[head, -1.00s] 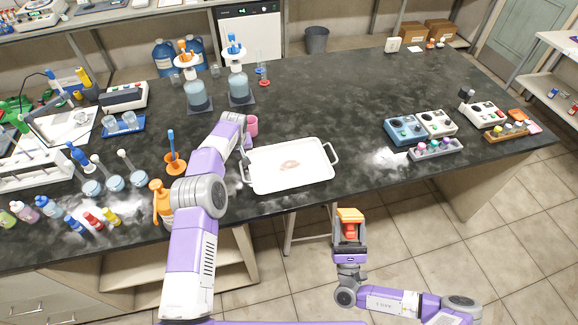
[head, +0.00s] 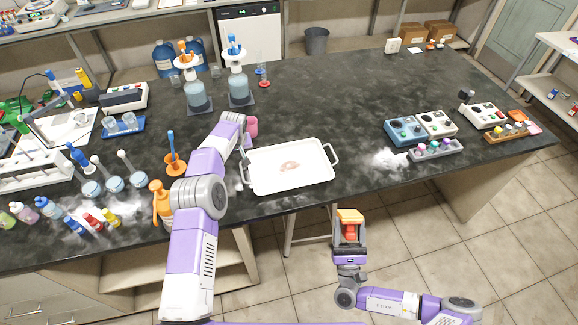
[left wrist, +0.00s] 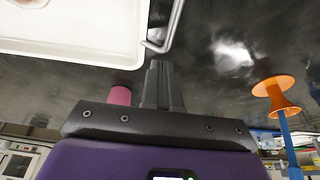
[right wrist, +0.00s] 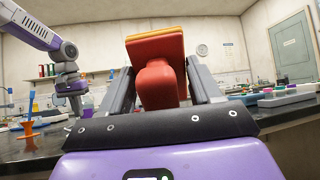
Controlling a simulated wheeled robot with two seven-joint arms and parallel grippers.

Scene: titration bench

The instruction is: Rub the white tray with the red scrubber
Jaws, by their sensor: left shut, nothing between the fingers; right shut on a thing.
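The white tray (head: 270,178) lies on the dark bench top near its front edge, with a handle at each end and a reddish-brown stain (head: 289,166) in its middle. My left gripper (head: 246,150) is shut and empty beside the tray's left handle; its closed fingers also show in the left wrist view (left wrist: 163,85), close to the tray corner (left wrist: 120,52). My right gripper (head: 349,228) is shut on the red scrubber (head: 349,231), which has an orange-yellow pad on top. It holds the scrubber in front of the bench, off the tray. The scrubber fills the middle of the right wrist view (right wrist: 158,80).
A pink cup (head: 252,127) stands just behind the tray's left end. An orange spray bottle (head: 161,202) and an orange stand (head: 175,163) are to the left. Blue and white devices (head: 405,130) stand to the right. The bench behind the tray is clear.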

